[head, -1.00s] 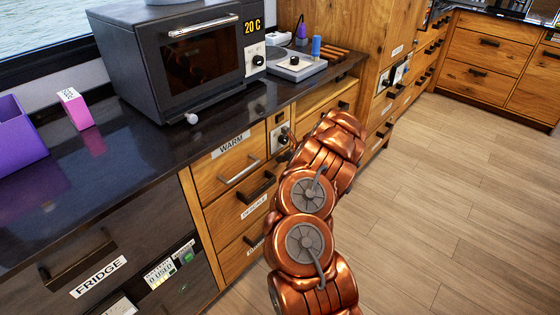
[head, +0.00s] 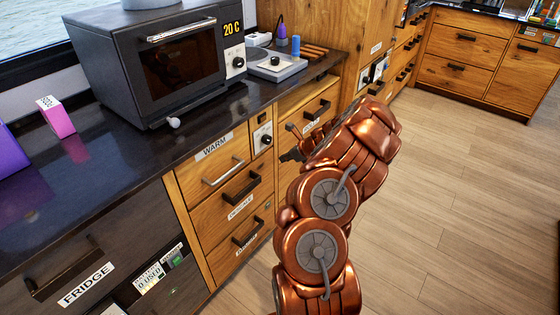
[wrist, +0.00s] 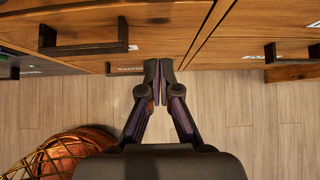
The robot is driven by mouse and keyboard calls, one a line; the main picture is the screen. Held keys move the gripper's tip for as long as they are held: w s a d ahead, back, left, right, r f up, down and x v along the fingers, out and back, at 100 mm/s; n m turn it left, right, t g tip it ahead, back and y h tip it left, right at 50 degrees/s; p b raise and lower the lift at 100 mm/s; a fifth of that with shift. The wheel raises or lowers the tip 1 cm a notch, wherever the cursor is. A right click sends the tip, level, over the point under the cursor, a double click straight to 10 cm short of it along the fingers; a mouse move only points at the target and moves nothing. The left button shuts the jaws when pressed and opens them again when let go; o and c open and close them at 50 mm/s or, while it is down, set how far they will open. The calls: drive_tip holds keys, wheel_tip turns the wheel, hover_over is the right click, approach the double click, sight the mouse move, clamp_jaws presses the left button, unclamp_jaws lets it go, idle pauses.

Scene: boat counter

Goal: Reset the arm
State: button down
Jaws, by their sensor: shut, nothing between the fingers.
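My copper-coloured arm (head: 325,195) rises from the bottom of the head view and bends toward the drawers. My gripper (wrist: 153,70) shows in the wrist view with its two dark fingers together at the tips and nothing between them. It is in front of the wooden drawer fronts, with the floor visible behind the fingers. In the head view, the gripper is a small dark shape (head: 291,155) beside the drawers, partly hidden by the arm.
The dark counter (head: 110,165) holds an oven (head: 150,60) reading 20 C, a pink-and-white box (head: 56,117), a purple container (head: 10,165) and a grey scale-like device (head: 276,66). Wooden drawers with dark handles (head: 242,188) stand close to the arm. The wooden floor (head: 450,200) at right is clear.

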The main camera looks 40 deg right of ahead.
drive_tip(key=shift+v, duration=1.05)
